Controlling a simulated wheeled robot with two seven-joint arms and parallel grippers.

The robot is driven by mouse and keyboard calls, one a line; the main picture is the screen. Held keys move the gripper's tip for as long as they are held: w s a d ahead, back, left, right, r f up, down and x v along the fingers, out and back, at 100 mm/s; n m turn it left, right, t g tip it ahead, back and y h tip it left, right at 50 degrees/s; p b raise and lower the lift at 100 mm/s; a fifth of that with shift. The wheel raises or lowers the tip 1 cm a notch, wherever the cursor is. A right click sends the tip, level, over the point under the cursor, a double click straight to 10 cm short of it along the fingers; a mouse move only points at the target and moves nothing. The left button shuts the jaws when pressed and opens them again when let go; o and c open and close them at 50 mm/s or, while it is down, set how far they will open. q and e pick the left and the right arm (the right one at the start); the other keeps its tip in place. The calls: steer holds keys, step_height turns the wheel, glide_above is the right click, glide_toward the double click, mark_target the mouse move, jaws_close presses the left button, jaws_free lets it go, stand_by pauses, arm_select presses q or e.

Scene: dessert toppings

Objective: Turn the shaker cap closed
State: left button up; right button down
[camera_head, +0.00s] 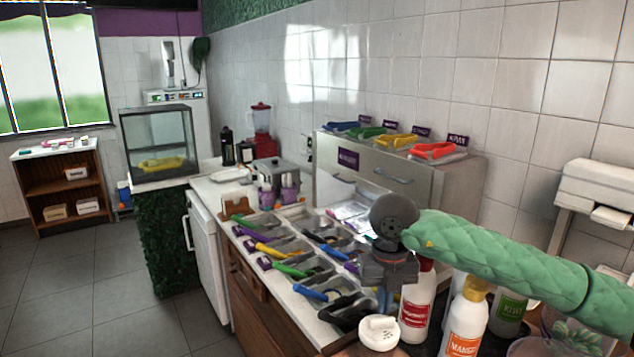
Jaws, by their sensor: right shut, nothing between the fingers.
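The shaker's white cap (379,333) shows at the bottom of the head view, near the counter's front edge. Small marks are visible on its top, but I cannot tell whether it is turned closed. The shaker's lower part is cut off by the frame. My right gripper (385,300) points down just above and behind the cap in the picture. It is shut with nothing held, and a small gap appears to separate it from the cap. My right arm, in a green sleeve, comes in from the right. My left gripper is not in view.
A red-labelled bottle (416,312) stands close right of the cap, with a mango bottle (465,325) and a kiwi bottle (508,312) farther right. Topping trays (292,245) with coloured-handled utensils fill the counter at left. A steel cabinet (440,190) stands behind.

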stand_by(0.7)
steer(key=shift+w+d+f+b, duration=0.15)
steer(key=shift+w+b, duration=0.15)
steer(key=shift+b, duration=0.2)
steer(key=shift+w+r, duration=0.1)
steer(key=shift+r, duration=0.1)
steer(key=shift+r+p, duration=0.45)
steer(key=shift+r, duration=2.5)
